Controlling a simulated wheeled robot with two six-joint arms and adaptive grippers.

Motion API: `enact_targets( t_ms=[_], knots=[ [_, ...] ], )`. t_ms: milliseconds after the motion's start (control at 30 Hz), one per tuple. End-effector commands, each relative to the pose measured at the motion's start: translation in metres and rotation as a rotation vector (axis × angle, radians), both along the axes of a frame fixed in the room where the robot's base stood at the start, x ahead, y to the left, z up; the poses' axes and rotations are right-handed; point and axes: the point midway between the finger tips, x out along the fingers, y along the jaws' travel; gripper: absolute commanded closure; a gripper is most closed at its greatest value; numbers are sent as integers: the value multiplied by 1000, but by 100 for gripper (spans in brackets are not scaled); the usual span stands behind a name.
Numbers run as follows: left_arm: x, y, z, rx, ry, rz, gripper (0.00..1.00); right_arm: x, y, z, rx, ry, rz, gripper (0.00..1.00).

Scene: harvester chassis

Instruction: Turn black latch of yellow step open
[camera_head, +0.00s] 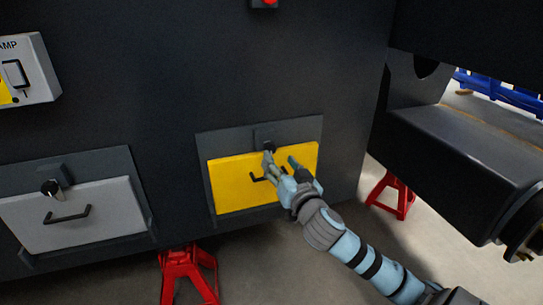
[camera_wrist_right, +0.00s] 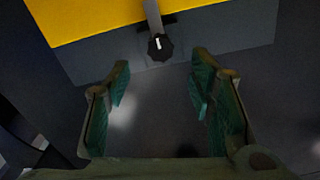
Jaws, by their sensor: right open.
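The yellow step (camera_head: 232,186) is a yellow panel set in a dark frame on the chassis wall, with a black handle (camera_head: 262,177) on its front. The black latch (camera_head: 269,146) is a small round knob above the panel's top edge, partly hidden by a finger in the head view. In the right wrist view the latch (camera_wrist_right: 160,47) shows a short white mark, nearly upright, beside the yellow edge (camera_wrist_right: 85,18). My right gripper (camera_head: 280,160) is open in front of it. In the wrist view the fingers (camera_wrist_right: 161,70) stand apart on either side of the latch, not touching it. My left gripper is not in view.
A grey step (camera_head: 90,213) with its own black latch (camera_head: 50,188) and handle is at the left. Red stands (camera_head: 185,275) are under the chassis. A dark beam (camera_head: 470,155) juts out at the right. A switch box (camera_head: 28,70) is at upper left.

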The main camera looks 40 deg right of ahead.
Motion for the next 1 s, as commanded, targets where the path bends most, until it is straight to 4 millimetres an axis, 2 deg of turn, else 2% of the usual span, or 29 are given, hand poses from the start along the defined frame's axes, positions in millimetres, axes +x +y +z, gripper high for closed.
enact_targets(
  t_ms=[100,233,367,600,667,900,1000],
  knots=[
    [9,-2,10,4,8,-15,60,32,-11,-3,4,-3,-2,51],
    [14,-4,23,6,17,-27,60,53,-19,-2,3,-1,-1,51],
    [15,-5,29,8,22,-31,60,63,-22,-1,2,0,0,51],
    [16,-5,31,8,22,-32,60,65,-22,-1,1,2,1,51],
    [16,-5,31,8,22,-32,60,65,-22,-1,1,2,1,59],
    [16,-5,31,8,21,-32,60,64,-22,-1,1,2,1,97],
    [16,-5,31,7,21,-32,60,64,-22,-1,0,2,1,99]
  ],
)
